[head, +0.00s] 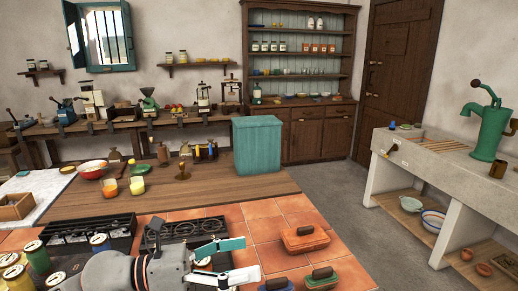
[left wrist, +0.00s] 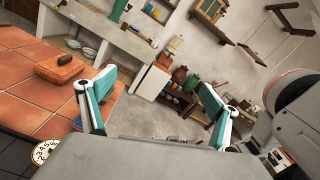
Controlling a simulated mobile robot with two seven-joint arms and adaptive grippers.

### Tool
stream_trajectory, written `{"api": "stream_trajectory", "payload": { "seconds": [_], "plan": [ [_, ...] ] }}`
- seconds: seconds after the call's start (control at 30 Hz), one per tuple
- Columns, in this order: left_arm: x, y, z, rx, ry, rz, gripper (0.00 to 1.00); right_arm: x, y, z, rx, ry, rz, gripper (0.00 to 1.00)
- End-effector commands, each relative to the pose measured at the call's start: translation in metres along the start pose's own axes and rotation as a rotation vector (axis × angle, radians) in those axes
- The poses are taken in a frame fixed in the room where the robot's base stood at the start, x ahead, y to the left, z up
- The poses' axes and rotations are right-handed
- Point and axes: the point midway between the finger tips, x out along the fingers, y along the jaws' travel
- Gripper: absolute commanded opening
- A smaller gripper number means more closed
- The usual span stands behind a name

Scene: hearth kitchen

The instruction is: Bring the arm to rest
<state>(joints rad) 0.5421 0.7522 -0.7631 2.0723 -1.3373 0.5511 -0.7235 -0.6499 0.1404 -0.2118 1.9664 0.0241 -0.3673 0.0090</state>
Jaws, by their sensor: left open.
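My left gripper (head: 250,258) is over the terracotta-tiled counter (head: 270,215) at the bottom of the head view. Its two teal-tipped fingers point right and stand apart with nothing between them. In the left wrist view the open fingers (left wrist: 158,82) show with the room beyond them. An orange lidded dish (head: 305,240) sits on the tiles to the right of the fingers, apart from them; it also shows in the left wrist view (left wrist: 60,68). My right gripper is in neither view.
A blue lidded dish (head: 276,286) and a green one (head: 322,278) are near the counter's front edge. Black stove grates (head: 85,235) and several jars are at the left. A teal box (head: 257,145) stands on the wooden top. Open floor (head: 335,190) lies right of the counter.

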Motion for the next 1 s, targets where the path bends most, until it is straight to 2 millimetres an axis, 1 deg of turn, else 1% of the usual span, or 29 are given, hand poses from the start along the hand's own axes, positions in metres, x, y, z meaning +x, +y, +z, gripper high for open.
{"api": "stream_trajectory", "payload": {
  "seconds": [0.03,0.1,0.17,0.23,0.27,0.33,0.37,0.43,0.47,0.5,0.57,0.6,0.67,0.7,0.77,0.8,0.9,1.0],
  "plan": [
    [0.004,-0.005,0.013,-0.079,-0.109,0.008,0.89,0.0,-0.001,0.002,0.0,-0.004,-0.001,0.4],
    [0.001,-0.004,0.035,-0.194,-0.263,0.037,0.89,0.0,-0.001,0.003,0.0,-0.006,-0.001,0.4],
    [-0.008,0.002,0.052,-0.298,-0.392,0.07,0.89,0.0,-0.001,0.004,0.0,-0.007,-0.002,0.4],
    [-0.023,0.015,0.065,-0.426,-0.539,0.119,0.89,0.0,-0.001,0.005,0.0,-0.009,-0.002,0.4],
    [-0.032,0.022,0.069,-0.481,-0.6,0.145,0.89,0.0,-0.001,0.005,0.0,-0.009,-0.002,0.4],
    [-0.056,0.041,0.071,-0.616,-0.739,0.21,0.89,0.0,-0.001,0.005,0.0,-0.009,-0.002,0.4],
    [-0.067,0.05,0.07,-0.672,-0.796,0.242,0.89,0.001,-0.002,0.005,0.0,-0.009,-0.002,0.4],
    [-0.096,0.071,0.059,-0.808,-0.927,0.325,0.89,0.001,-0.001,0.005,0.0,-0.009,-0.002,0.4],
    [-0.11,0.079,0.052,-0.864,-0.98,0.363,0.89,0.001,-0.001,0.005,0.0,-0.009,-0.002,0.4],
    [-0.128,0.09,0.04,-0.942,-1.049,0.417,0.89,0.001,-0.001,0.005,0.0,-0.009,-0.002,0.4],
    [-0.156,0.104,0.017,-1.054,-1.15,0.506,0.89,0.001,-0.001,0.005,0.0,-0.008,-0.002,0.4],
    [-0.176,0.112,-0.003,-1.129,-1.213,0.571,0.89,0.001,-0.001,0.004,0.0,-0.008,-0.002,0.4],
    [-0.203,0.119,-0.033,-1.229,-1.298,0.668,0.89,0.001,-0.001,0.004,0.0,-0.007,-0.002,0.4],
    [-0.22,0.122,-0.055,-1.293,-1.349,0.733,0.89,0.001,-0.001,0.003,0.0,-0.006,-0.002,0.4],
    [-0.244,0.121,-0.087,-1.377,-1.417,0.83,0.89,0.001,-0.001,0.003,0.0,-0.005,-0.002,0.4],
    [-0.259,0.119,-0.108,-1.425,-1.457,0.894,0.89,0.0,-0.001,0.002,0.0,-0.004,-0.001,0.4],
    [-0.286,0.11,-0.15,-1.519,-1.53,1.028,0.89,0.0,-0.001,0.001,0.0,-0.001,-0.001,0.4],
    [-0.306,0.099,-0.182,-1.581,-1.576,1.131,0.89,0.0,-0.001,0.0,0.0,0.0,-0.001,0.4]
  ]
}}
